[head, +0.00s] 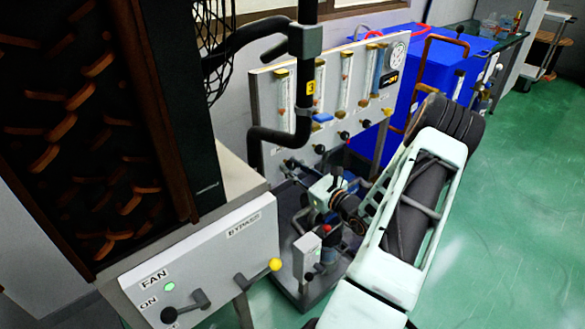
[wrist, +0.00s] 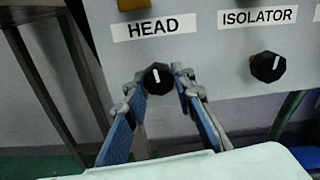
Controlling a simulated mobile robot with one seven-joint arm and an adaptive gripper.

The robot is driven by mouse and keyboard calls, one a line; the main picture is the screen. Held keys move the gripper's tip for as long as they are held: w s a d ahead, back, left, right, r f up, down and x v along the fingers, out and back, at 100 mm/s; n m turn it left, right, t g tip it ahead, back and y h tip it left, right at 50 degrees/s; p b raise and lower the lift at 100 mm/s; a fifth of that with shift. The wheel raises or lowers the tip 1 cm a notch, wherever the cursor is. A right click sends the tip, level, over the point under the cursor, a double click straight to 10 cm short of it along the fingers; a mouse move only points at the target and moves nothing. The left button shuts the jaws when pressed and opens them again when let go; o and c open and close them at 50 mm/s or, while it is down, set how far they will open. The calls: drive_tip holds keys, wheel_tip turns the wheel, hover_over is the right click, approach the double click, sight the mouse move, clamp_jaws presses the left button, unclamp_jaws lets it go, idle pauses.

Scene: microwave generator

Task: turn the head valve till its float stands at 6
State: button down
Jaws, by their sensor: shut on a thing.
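The head valve is a black knob (wrist: 158,79) with a white pointer line, under the HEAD label (wrist: 153,28) in the wrist view. Its pointer stands nearly straight up. My gripper (wrist: 160,84) has one finger on each side of this knob and is shut on it. In the head view, the grey panel (head: 262,105) carries several upright flow tubes, the leftmost one (head: 283,98) near the panel's left edge. The float's reading is too small to tell.
The isolator knob (wrist: 267,67) is right of the head knob. A black pipe (head: 303,90) runs in front of the panel. A FAN and BYPASS box (head: 215,250) with levers stands at front left. A blue cabinet (head: 440,75) is behind. Green floor (head: 525,160) is clear at right.

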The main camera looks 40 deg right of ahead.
drive_tip(key=shift+n, duration=1.1)
drive_tip(key=c, duration=1.6)
unclamp_jaws()
drive_tip(key=shift+s+d, duration=0.1)
drive_tip(key=shift+s, duration=0.05)
drive_tip(key=s, duration=1.1)
drive_tip(key=shift+s+d, duration=0.4)
